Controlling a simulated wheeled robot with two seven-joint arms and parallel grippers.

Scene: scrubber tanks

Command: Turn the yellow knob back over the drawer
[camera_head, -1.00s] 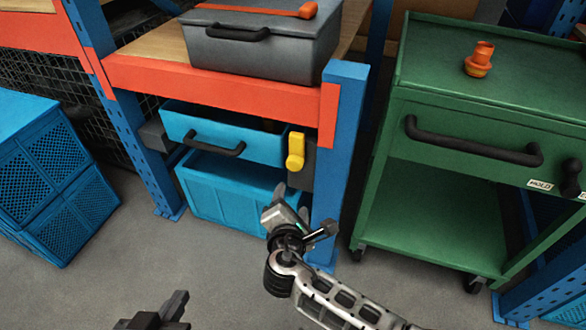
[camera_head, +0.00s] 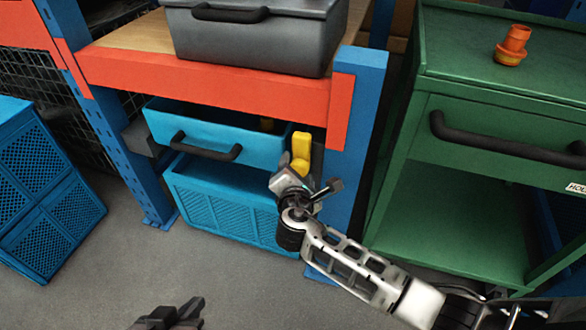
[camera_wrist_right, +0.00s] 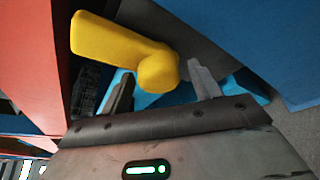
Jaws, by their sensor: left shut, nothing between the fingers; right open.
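The yellow knob (camera_head: 302,150) is on a dark plate at the right end of the blue drawer (camera_head: 220,136), beside the blue rack post. The drawer stands partly open, with a black handle. My right gripper (camera_head: 290,178) is just below and in front of the knob, hiding its lower part. In the right wrist view the knob (camera_wrist_right: 120,45) runs to the upper left, its rounded end between the open fingertips (camera_wrist_right: 160,70). I cannot tell whether they touch it. My left gripper (camera_head: 182,313) is shut and empty, low at the bottom edge, far from the drawer.
A blue bin (camera_head: 225,205) sits under the drawer. A grey case (camera_head: 255,45) stands on the orange-edged shelf above. A green cart (camera_head: 455,215) with an orange item (camera_head: 512,45) stands at right. Blue crates (camera_head: 45,190) are at left. The floor in front is clear.

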